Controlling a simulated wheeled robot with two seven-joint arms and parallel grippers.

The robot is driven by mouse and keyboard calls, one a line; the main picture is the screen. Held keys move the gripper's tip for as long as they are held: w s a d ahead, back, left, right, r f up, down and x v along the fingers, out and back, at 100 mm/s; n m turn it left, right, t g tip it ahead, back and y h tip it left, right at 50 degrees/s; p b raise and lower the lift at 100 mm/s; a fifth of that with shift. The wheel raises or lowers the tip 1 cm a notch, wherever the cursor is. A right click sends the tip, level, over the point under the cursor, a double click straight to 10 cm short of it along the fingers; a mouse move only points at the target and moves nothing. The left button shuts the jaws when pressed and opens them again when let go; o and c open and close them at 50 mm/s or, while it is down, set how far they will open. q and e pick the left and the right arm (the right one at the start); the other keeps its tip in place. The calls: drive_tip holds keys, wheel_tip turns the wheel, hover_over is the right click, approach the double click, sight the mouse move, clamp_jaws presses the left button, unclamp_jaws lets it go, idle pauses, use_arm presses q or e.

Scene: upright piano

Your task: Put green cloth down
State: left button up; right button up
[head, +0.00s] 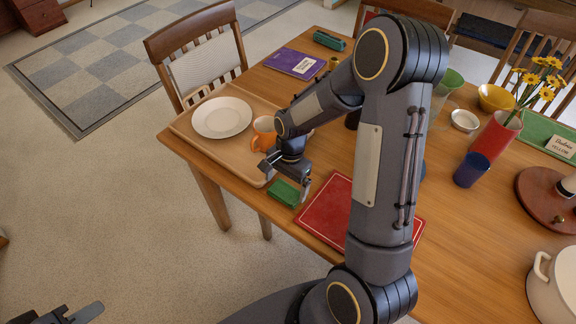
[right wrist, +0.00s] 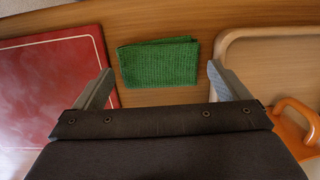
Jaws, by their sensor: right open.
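The green cloth (head: 284,193) lies folded on the wooden table near its front edge, between the tray and the red placemat. It also shows flat on the wood in the right wrist view (right wrist: 158,63). My right gripper (head: 286,180) is just above the cloth, with its fingers apart. In the right wrist view the open fingers (right wrist: 160,88) stand to either side of the cloth, with nothing between them gripped. My left gripper (head: 72,314) is at the lower left corner of the head view, away from the table; its jaw state is unclear.
The wooden tray (head: 190,136) holds a white plate (head: 221,117) and an orange mug (head: 264,133). The red placemat (head: 328,205) lies right of the cloth.

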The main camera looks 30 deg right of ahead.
sight(289, 185)
wheel_tip(289, 185, up, 9)
drive_tip(key=d, duration=0.1)
drive_tip(key=s+a+r+n+t+y, duration=0.1)
drive_tip(key=s+a+r+n+t, duration=0.1)
drive_tip(key=s+r+n, duration=0.3)
drive_tip(key=s+a+r+n+t+y, duration=0.1)
drive_tip(key=s+a+r+n+t, duration=0.2)
drive_tip(key=s+n, duration=0.4)
drive_tip(key=s+r+t, duration=0.1)
drive_tip(key=s+r, duration=0.1)
drive_tip(key=s, duration=0.3)
drive_tip(key=shift+s+a+r, duration=0.15)
drive_tip(key=shift+a+r, duration=0.15)
drive_tip(key=shift+r, duration=0.05)
drive_tip(key=shift+c, duration=0.2)
